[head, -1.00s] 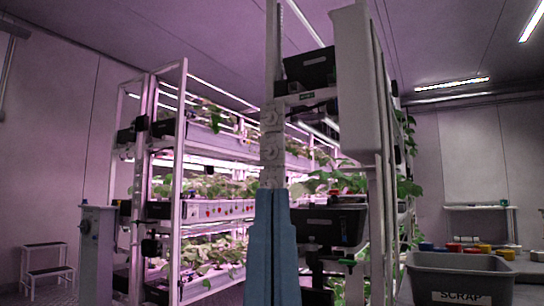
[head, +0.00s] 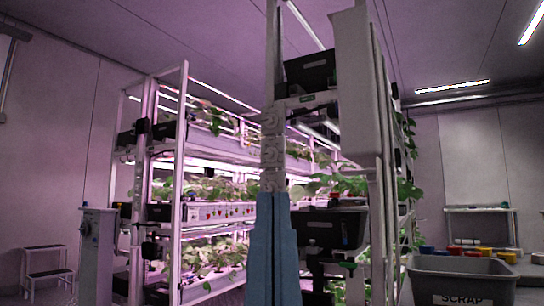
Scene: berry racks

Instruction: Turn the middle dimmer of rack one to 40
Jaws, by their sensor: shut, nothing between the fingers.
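The near rack (head: 386,210) stands right of centre, its end towards me; I cannot read a rack number. A narrow pale upright (head: 273,90) at its left edge carries round white knobs, one above another. The upper knob (head: 269,119), the middle knob (head: 268,154) and the lower knob (head: 268,184) look like the dimmers. Their marks and settings are too small to read. A long blue-grey thing (head: 272,250) with a seam down its middle covers the upright just below the lower knob; I cannot tell what it is. I cannot make out my gripper.
Another lit rack (head: 183,130) with plants stands at left. A grey post (head: 97,250) and a small step stool (head: 48,262) are left of it. A grey scrap bin (head: 440,268) stands at right. Dark boxes (head: 330,228) jut from the near rack's end.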

